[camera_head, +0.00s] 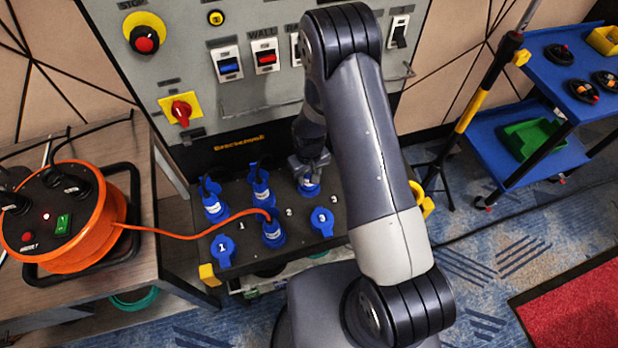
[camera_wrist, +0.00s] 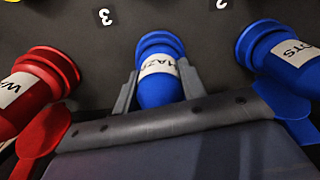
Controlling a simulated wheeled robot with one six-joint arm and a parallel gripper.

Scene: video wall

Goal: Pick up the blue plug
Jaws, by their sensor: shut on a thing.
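A blue plug (camera_wrist: 158,88) with a white label, seemingly reading "HAZE", stands at the black socket panel near the number 3. My gripper (camera_wrist: 157,80) has one finger on each side of it and is shut on it. In the head view the same blue plug (camera_head: 309,186) shows below my gripper (camera_head: 309,165), at the panel's back right. Its lower end is at the panel face; I cannot tell if it is still seated. My arm hides part of the panel's right side.
Other blue plugs (camera_head: 213,203) (camera_head: 261,193) stand close by on the panel (camera_head: 290,243). An orange cable (camera_head: 185,236) runs from the reel (camera_head: 85,235) to a front plug (camera_head: 272,233). In the wrist view a red plug (camera_wrist: 35,88) and a blue plug (camera_wrist: 285,65) flank mine.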

